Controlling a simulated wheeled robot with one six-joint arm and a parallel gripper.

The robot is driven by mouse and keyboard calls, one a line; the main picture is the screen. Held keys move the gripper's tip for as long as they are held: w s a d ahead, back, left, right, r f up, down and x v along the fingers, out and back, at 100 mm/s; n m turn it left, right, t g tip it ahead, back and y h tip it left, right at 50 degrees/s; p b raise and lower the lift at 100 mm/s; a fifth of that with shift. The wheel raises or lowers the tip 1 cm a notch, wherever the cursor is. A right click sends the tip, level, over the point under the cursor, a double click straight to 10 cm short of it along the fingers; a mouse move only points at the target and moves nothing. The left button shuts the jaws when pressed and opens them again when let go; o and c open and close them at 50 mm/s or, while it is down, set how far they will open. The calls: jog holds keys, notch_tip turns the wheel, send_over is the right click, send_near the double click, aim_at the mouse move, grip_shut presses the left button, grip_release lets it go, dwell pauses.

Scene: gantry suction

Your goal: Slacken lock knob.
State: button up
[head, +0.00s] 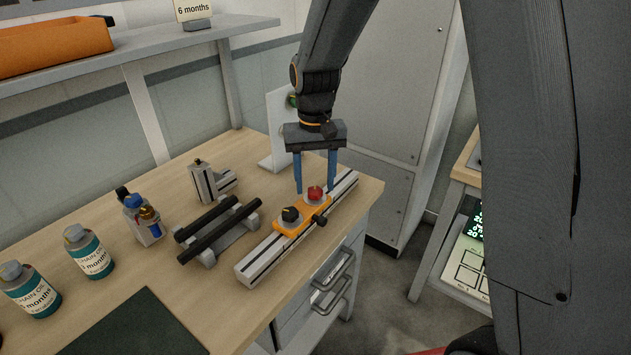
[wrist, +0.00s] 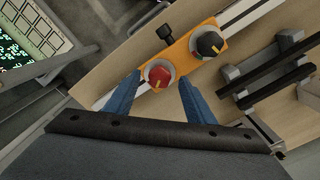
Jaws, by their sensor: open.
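An orange carriage (head: 291,226) sits on a grey slotted rail (head: 262,262) on the wooden bench. It carries a red-topped knob (head: 315,193) and a black-topped knob (head: 290,214), both on pale round bases. A small black knob (head: 320,220) sticks out of its side. Which one is the lock knob is not marked. In the wrist view are the red knob (wrist: 158,75), black knob (wrist: 209,43) and side knob (wrist: 165,32). My gripper (head: 316,190) points down, open and empty, its blue fingers on either side of the red knob. Whether they touch it I cannot tell.
A stand with two black bars (head: 218,230) lies left of the rail, with a grey slotted block (head: 210,182) behind it. Bottles (head: 88,252) and a dark mat (head: 130,325) are further left. A white upright panel (head: 283,130) stands behind my gripper. The bench edge is close right of the rail.

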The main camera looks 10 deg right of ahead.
jog(key=shift+f, duration=0.6)
jog(key=c, duration=1.1)
jog(key=shift+o, duration=0.2)
jog(key=shift+n, duration=0.4)
jog(key=n+p, duration=0.1)
jog(key=n, duration=0.1)
jog(key=shift+r+n, duration=0.1)
jog(key=shift+n, duration=0.2)
jog(key=shift+n+p, duration=0.45)
jog(key=shift+n, duration=1.45)
jog(key=shift+w, duration=0.1)
